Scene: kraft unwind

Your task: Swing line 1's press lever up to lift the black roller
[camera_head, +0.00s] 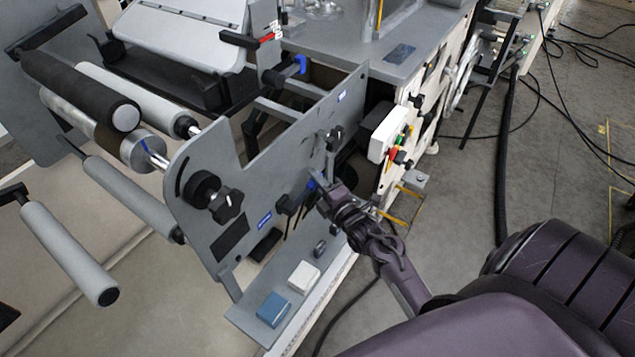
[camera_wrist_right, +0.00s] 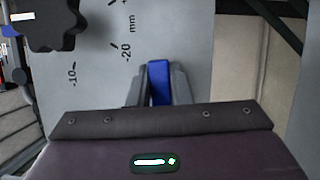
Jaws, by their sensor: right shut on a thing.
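The black roller (camera_head: 80,90) lies at the upper left of the head view, above a metal shaft and beside a pale roller. The press lever's blue grip (camera_head: 312,184) shows on the near face of the grey side plate. My right gripper (camera_head: 320,188) is at this blue grip. In the right wrist view the fingers are shut on the blue grip (camera_wrist_right: 158,83), one on each side. The lever's lower part is hidden behind my gripper. My left gripper is not in view.
The grey side plate (camera_head: 250,165) carries a black knob (camera_head: 228,204). A white box with coloured buttons (camera_head: 388,133) stands right of my right gripper. A blue block (camera_head: 273,309) and a white block (camera_head: 304,276) lie on the ledge below. Cables cross the floor at right.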

